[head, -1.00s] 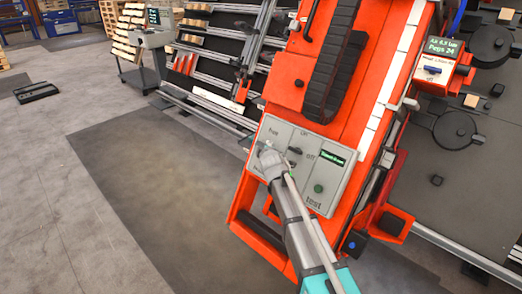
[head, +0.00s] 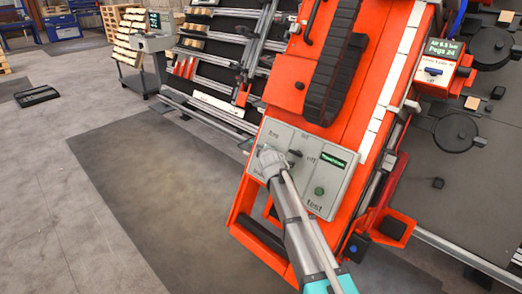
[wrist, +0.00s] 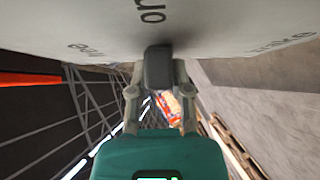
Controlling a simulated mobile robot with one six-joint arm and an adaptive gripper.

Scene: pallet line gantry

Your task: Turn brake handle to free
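The brake handle (wrist: 158,68) is a dark knob on the underside of the grey panel in the wrist view. My gripper (wrist: 159,75) has one finger on each side of it and looks closed on it. In the head view my gripper (head: 268,157) is at the left side of the grey control panel (head: 330,200) and hides the handle. The word "free" is printed just above it. Which mark the handle points to cannot be told.
The panel carries a dark on/off switch (head: 295,153), a small green display (head: 333,161) and a green test button (head: 319,191). It sits on an orange machine (head: 283,90) with a black cable chain (head: 335,65). Open floor (head: 70,210) lies to the left.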

